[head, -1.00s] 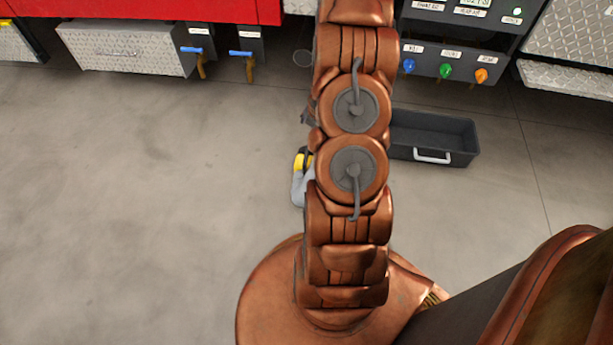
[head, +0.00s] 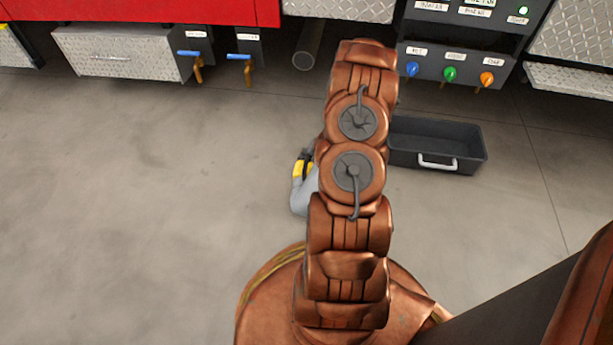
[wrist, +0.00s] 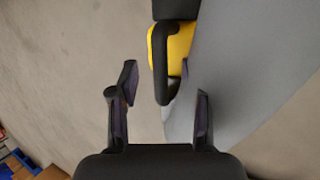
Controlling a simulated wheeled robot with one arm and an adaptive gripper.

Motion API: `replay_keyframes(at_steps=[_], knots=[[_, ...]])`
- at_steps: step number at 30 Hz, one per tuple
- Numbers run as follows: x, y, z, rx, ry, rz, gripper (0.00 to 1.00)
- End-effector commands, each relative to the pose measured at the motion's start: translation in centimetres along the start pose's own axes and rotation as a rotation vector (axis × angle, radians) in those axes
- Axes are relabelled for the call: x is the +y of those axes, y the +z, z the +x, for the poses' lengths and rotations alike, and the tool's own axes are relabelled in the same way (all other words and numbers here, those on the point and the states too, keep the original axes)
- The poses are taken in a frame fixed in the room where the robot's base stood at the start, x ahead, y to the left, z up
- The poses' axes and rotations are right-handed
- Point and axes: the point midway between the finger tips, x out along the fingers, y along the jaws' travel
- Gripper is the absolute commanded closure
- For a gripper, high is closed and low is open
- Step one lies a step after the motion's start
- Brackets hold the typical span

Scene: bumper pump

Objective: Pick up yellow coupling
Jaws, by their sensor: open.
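The yellow coupling (head: 302,168) shows in the head view just left of my arm, partly hidden by it. It is yellow with black parts and sits at the end of a grey hose (head: 304,196). In the wrist view the yellow coupling (wrist: 172,52) is at the top centre, with a black handle-like bar along it, and the grey hose (wrist: 230,70) runs down its right side. My gripper (wrist: 160,95) is open, its two fingers apart. The bar's lower end lies between the fingertips in the picture; I cannot tell the depth or any contact. In the head view my arm hides the gripper.
A dark open bin (head: 440,146) with a white handle stands on the floor right of my arm. Behind are a panel with coloured knobs (head: 450,73), blue-handled valves (head: 238,57) and a metal diamond-plate box (head: 118,52). The floor at left is clear.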

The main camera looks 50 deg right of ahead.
Motion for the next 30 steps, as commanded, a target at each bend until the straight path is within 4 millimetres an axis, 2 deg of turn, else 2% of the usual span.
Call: replay_keyframes(at_steps=[1,6,15,27,30], knots=[[-0.1,-0.2,1.2,0.001,0.000,0.001,0.52],[-0.1,0.0,3.2,-0.002,-0.001,-0.001,0.52],[0.0,0.1,3.5,-0.003,-0.001,0.001,0.53],[-0.1,0.1,3.5,-0.002,-0.001,0.002,0.95],[-0.1,0.1,3.5,-0.002,-0.001,0.002,1.00]])
